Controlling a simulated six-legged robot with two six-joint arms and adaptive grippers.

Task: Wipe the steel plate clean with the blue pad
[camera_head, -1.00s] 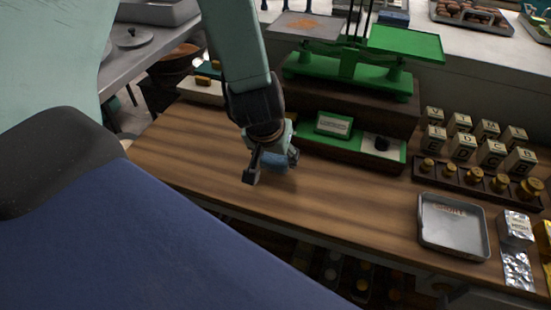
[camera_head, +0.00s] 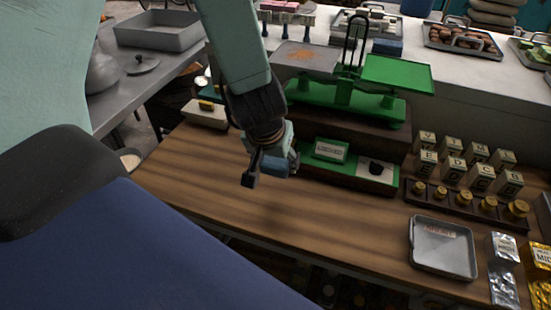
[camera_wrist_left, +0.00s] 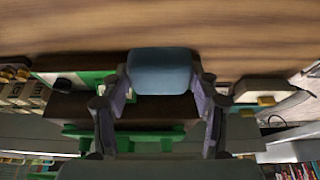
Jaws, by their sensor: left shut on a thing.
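The steel plate (camera_head: 306,56) is the grey left pan of the green balance scale (camera_head: 345,95), at the back of the bench. A patch of brown-orange crumbs or powder lies on it. My left gripper (camera_head: 271,169) hangs over the wooden bench top, in front of and below the scale. It is shut on the blue pad (camera_head: 279,164), well apart from the plate. In the left wrist view the pad (camera_wrist_left: 160,72) sits between the two fingers, over the bench top. My right gripper is not in view.
The scale stands on a dark wooden shelf, with a green labelled box (camera_head: 331,151) below it. Lettered blocks (camera_head: 455,170), brass weights (camera_head: 463,199) and a grey tray (camera_head: 442,247) stand to the right. The bench top (camera_head: 330,215) in front is clear.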

